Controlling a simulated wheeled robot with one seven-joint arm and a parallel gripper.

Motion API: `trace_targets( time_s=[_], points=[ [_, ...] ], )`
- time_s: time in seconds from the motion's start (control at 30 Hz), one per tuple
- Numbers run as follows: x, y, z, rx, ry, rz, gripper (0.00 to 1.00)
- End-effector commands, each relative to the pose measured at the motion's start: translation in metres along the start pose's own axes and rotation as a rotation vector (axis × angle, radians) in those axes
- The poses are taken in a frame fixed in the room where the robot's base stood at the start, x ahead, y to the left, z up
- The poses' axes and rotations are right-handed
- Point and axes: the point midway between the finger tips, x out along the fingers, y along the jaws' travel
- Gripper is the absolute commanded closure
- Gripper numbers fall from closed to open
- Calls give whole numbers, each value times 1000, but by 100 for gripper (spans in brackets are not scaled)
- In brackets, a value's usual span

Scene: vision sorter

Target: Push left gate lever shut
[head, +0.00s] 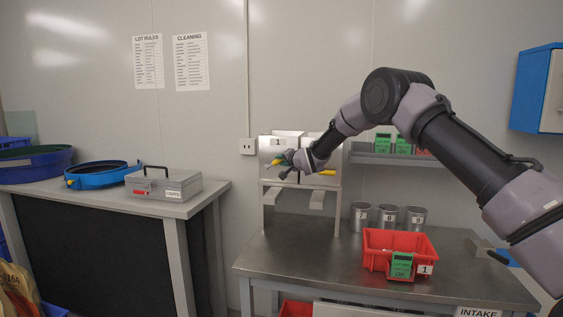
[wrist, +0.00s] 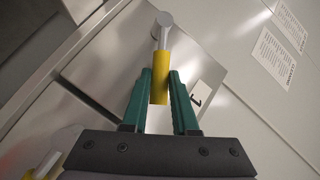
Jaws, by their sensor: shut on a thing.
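The sorter's steel hopper box (head: 268,149) stands on legs at the back of the steel bench, with a label "1" on its front. The left gate lever has a yellow grip (wrist: 159,80) on a metal arm, seen in the wrist view. My gripper (wrist: 160,82) has green fingers on both sides of the yellow grip, shut on it. In the head view my gripper (head: 278,160) is at the front of the hopper box, and it partly hides the lever. A second yellow lever grip (head: 327,173) shows to the right, partly behind my wrist.
A red bin (head: 385,240) with a green card and label "1" stands on the bench below. Several metal cups (head: 387,216) stand behind it. A shelf (head: 375,158) with green cards is at the right. A grey cash box (head: 163,188) sits on the left table.

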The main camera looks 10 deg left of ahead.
Motion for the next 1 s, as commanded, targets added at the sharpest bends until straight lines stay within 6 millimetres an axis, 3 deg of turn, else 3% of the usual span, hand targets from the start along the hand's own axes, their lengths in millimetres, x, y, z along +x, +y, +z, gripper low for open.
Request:
trace_targets(
  time_s=[1.0],
  points=[
    [2,45,17,410,105,-338,100]
  ],
)
